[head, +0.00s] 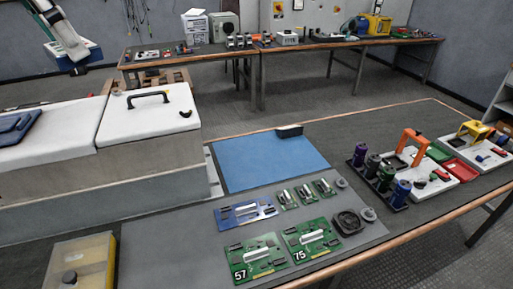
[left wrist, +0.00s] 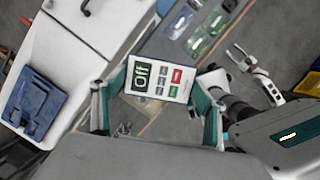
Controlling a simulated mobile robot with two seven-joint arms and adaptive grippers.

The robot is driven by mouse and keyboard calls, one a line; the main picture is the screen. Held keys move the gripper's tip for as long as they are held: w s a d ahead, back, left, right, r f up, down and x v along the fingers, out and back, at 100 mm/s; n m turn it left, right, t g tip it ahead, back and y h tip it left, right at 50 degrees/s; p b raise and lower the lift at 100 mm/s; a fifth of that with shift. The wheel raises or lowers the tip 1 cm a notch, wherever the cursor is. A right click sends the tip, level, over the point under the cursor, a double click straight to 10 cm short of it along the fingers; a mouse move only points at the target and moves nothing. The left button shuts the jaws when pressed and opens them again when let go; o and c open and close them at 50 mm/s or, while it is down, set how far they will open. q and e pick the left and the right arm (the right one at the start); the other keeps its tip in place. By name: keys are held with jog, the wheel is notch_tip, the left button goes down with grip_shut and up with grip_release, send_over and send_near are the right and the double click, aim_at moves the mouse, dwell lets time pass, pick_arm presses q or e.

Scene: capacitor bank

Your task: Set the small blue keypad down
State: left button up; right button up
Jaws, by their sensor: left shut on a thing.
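My left gripper (left wrist: 158,82) is shut on a small keypad (left wrist: 160,80), held between its teal-edged fingers. The keypad's face looks white, with a dark display reading "Off", a red button, a green button and several grey ones. A grey forked shape in the left wrist view looks like my right gripper (left wrist: 242,60), open and empty.
A blue mat (head: 265,160) lies mostly clear, with a small black block (head: 289,131) at its back edge. Boards (head: 258,258) lie in front. A dark blue case (head: 17,127) rests on the white bench top. A white lid (head: 148,115) has a black handle. Coloured cylinders (head: 386,176) stand right.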

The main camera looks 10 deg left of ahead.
pick_arm(q)
jog(key=a+f+n, duration=0.1)
jog(key=a+f, duration=0.4)
jog(key=a, duration=0.4)
jog(key=a+f+p, duration=0.1)
jog(key=f, duration=0.7)
jog(key=w+a+f, duration=0.1)
jog(key=a+f, duration=0.1)
jog(key=f, duration=0.5)
jog(key=shift+w+a+f+p, duration=0.25)
jog(key=shift+w+f+p, duration=0.05)
jog(key=shift+f+p, duration=0.1)
